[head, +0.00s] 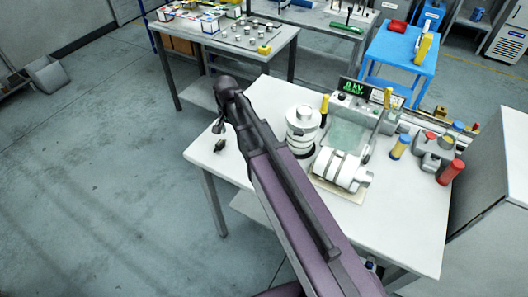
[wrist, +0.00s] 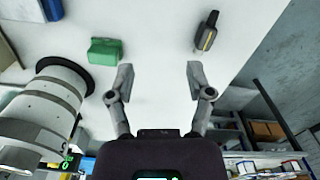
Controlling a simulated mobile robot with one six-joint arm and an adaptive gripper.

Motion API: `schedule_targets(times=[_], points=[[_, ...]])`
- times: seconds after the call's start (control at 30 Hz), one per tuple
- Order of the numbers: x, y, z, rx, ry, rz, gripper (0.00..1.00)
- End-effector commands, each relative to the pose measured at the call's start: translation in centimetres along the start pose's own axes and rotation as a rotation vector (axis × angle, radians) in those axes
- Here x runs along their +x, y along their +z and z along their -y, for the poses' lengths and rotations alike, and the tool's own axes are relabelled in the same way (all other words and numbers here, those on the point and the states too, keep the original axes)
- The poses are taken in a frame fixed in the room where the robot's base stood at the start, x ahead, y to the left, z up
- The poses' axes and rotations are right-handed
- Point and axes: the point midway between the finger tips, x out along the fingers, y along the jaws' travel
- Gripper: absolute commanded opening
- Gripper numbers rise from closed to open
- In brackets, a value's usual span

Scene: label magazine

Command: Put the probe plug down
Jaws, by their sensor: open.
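The probe plug (wrist: 207,32), a small dark piece with a yellow mark, lies on the white table near its edge. It stands ahead of the right fingertip in the wrist view, apart from it. In the head view a small dark item (head: 220,145), which looks like the same plug, lies near the table's left edge. My gripper (wrist: 156,80) is open, with nothing between its fingers, above the tabletop. In the head view my arm hides much of the gripper; a dark part of it (head: 218,127) shows.
A green block (wrist: 105,50) lies ahead of the left finger. A white ringed cylinder (wrist: 40,115) stands close on the left; it also shows in the head view (head: 302,130). The white table (head: 400,220) holds more equipment at right. Bare tabletop lies between block and plug.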

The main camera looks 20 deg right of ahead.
Motion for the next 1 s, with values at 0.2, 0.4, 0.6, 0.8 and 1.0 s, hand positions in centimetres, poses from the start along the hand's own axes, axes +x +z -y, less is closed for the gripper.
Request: schedule_targets(times=[0.2, 0.4, 0.6, 0.8, 1.0], points=[[0.0, 3.7, -8.7, -0.25, 0.001, -0.002, 0.67], [0.0, 6.2, -13.9, -0.447, 0.001, -0.003, 0.67], [0.0, 7.2, -15.9, -0.54, 0.002, -0.004, 0.67], [0.0, 7.2, -15.9, -0.55, 0.002, -0.003, 0.67], [0.3, 7.2, -15.9, -0.549, 0.002, -0.003, 0.67]])
